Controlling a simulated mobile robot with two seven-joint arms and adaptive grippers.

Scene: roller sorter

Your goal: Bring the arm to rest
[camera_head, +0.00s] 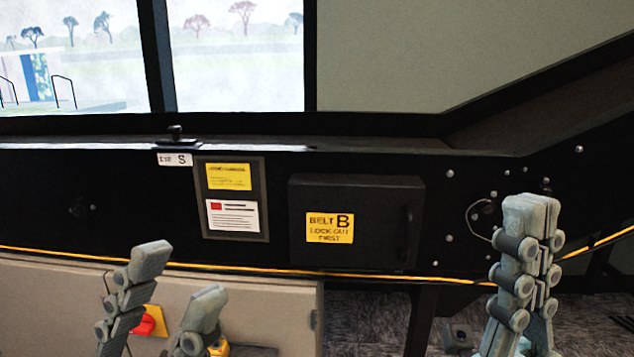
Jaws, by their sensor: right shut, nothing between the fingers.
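My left gripper (181,273) is at the lower left, in front of the beige panel. Its two grey fingers point up and stand apart, with nothing seen between them. My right gripper (531,206) is at the lower right, in front of the black sorter frame. Its fingers point up and are pressed together, with nothing held. Both arms below the grippers are cut off by the bottom edge of the picture.
The black sorter frame (120,215) crosses the view, with a box labelled Belt B (370,195) and a notice board (233,245). A yellow cord (60,252) runs along it. A red and yellow switch (150,322) sits behind my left gripper. A ramp rises at right.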

